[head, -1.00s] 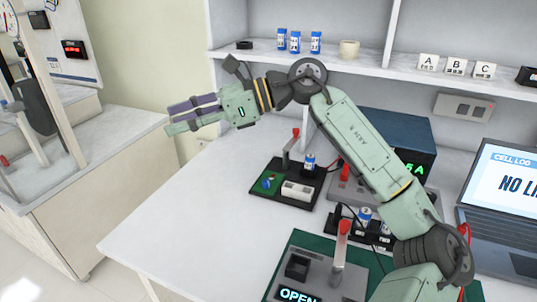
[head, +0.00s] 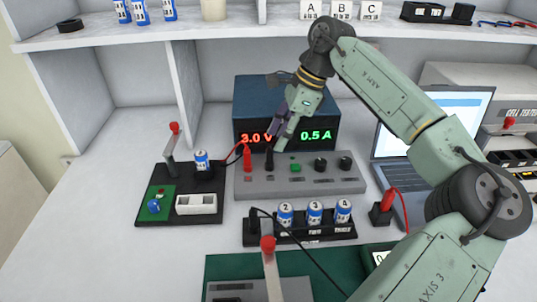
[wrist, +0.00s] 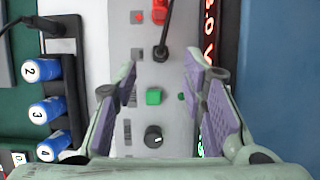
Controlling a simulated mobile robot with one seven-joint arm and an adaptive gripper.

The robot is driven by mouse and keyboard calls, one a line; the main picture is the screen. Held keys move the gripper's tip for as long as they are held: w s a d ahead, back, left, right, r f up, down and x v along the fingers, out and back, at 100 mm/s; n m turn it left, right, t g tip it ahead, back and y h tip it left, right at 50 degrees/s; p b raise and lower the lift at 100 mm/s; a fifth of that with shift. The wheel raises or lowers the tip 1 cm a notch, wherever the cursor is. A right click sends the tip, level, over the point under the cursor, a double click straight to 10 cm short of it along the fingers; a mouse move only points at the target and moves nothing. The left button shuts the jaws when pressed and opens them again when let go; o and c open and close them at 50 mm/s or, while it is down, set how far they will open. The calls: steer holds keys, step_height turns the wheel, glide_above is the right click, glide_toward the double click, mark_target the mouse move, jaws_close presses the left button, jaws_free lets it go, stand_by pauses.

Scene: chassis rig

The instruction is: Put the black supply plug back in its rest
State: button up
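The power supply (head: 310,186) shows 3.0 V and 0.5 A. A black plug (head: 269,158) stands upright on its front ledge, just right of a red plug (head: 247,158). In the wrist view the black plug (wrist: 161,52) and its cable lie ahead, between the lines of my fingers, not gripped. My gripper (head: 280,138) is open above the ledge beside the black plug; its open fingers (wrist: 160,68) show in the wrist view. Another black plug (head: 254,218) with a cable sits in a dark block left of the cell holder (head: 318,231). I cannot tell which block is the rest.
The cell holder has blue cells numbered 2, 3 and 4. A lever station (head: 152,212) with a blue cell and white tray stands left. A red plug (head: 388,199) stands in a block near the laptop (head: 440,112). A red-topped lever (head: 268,245) rises in front.

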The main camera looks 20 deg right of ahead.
mark_target(270, 150)
steer(key=shift+a+p+x, duration=0.15)
steer(key=shift+p+x, duration=0.25)
steer(key=shift+x, duration=1.1)
steer(key=shift+a+p+x, duration=0.1)
steer(key=shift+p+x, duration=0.3)
steer(key=shift+x, duration=1.15)
steer(key=shift+w+r, duration=0.1)
steer(key=shift+r, duration=0.1)
steer(key=shift+c, duration=0.5)
jaws_close()
